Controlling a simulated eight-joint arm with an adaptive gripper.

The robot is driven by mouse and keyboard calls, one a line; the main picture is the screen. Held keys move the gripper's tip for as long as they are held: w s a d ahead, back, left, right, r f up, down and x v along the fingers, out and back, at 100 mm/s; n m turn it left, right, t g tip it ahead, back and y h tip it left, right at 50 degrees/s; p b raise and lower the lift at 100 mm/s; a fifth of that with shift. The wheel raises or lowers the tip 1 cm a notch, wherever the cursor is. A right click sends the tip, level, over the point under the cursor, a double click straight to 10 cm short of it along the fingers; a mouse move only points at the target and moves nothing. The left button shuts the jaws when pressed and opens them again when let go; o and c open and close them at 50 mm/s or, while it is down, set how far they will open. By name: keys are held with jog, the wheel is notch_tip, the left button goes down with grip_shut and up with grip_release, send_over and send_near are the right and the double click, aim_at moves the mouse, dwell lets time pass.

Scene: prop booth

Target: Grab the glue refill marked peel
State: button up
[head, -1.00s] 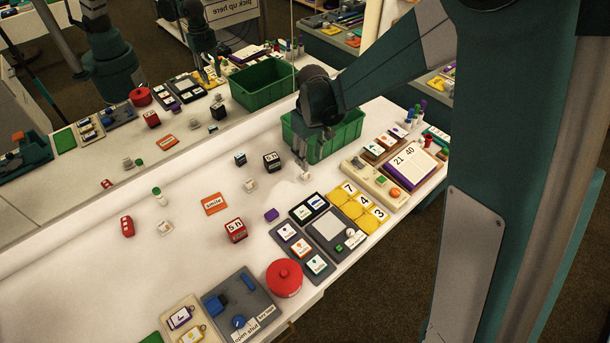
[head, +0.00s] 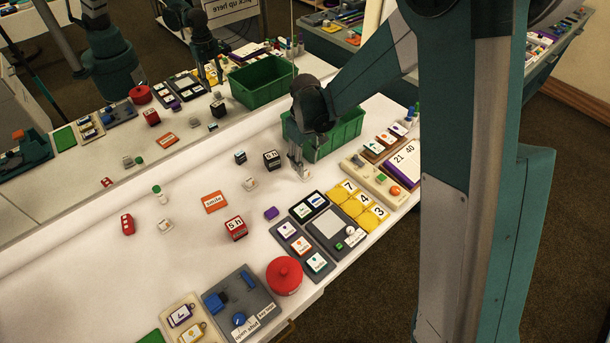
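I cannot read the word peel on anything, so I cannot tell which thing is the marked glue refill. A small white upright tube with a green cap (head: 158,194) stands on the left of the white table. Beside it is a small white-and-red piece (head: 165,226). Another small whitish piece (head: 249,184) lies nearer the middle. My gripper (head: 299,170) points down over the table, just in front of the left end of the green bin (head: 345,137). Its fingers are pale and small here, and whether they are open or hold anything is unclear.
Around are a red cube (head: 236,229), a dark cube (head: 272,160), an orange card (head: 215,203), a purple block (head: 271,213) and a red lidded pot (head: 285,275). Trays line the front edge. A mirror behind repeats the scene. The table's left middle is mostly clear.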

aim_at(305, 171)
jog(key=shift+f, duration=0.3)
jog(key=shift+f, duration=0.15)
jog(key=shift+w+f+b, duration=0.15)
jog(key=shift+f+b, duration=0.15)
jog(key=shift+f, duration=0.95)
jog(key=shift+w+f+b, duration=0.1)
jog(key=shift+f+b, duration=0.2)
jog(key=shift+f, duration=0.95)
jog(key=c, duration=0.9)
